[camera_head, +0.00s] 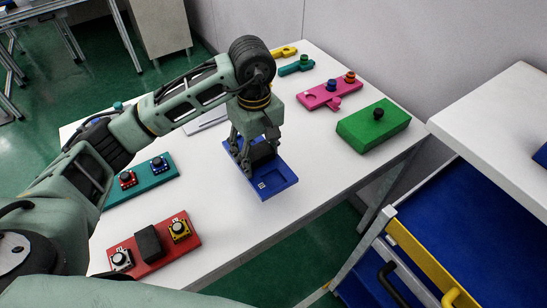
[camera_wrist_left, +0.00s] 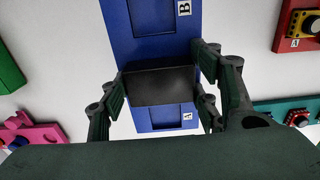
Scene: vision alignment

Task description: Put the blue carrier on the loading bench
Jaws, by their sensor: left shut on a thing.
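The blue carrier (camera_head: 277,178) is a flat tray with a square recess, over the middle of the white table in the head view. My left gripper (camera_head: 256,150) is above it with its fingers around its black middle block. In the left wrist view the fingers are on both sides of the black block (camera_wrist_left: 160,86), and blue ends marked B and A (camera_wrist_left: 150,48) show beyond it. I cannot tell whether the carrier touches the table. The white table (camera_head: 225,212) bears other parts; I cannot tell whether it is the loading bench. My right gripper is not in view.
Near the carrier are a red block with knobs (camera_head: 190,244), a teal block (camera_head: 145,187), a pink plate (camera_head: 318,97) and a green block with a black knob (camera_head: 365,130). A blue drawer cabinet (camera_head: 480,215) with a white top stands at right. A wall is behind.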

